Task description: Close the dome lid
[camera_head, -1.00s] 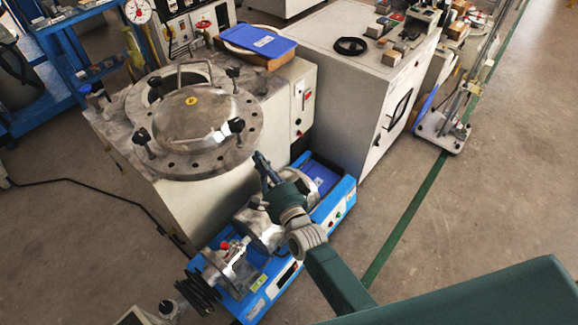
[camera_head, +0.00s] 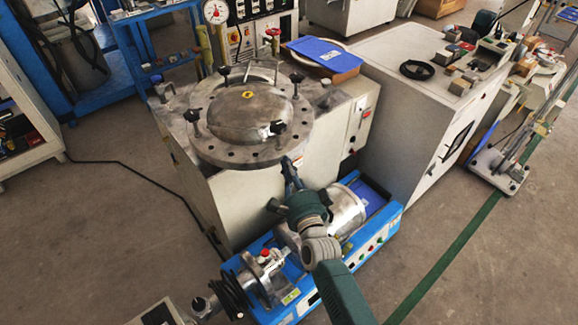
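The dome lid (camera_head: 236,113) is a shiny metal dome with a small yellow mark on top. It lies low over the round flange (camera_head: 240,157) of a grey metal chamber, and I see no clear gap beneath it. Several black-knobbed clamps (camera_head: 279,127) stand around the flange. My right gripper (camera_head: 281,184) is just below the flange's front right edge, in front of the chamber body. Its fingers look spread, with nothing between them, and it appears apart from the lid. My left gripper is not in view.
A blue bench machine (camera_head: 385,232) with metal cylinders stands in front of the chamber, under my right arm. A blue binder (camera_head: 322,53) lies behind right. A white cabinet (camera_head: 420,110) stands at the right. Floor (camera_head: 110,220) is open at the left, apart from a black cable.

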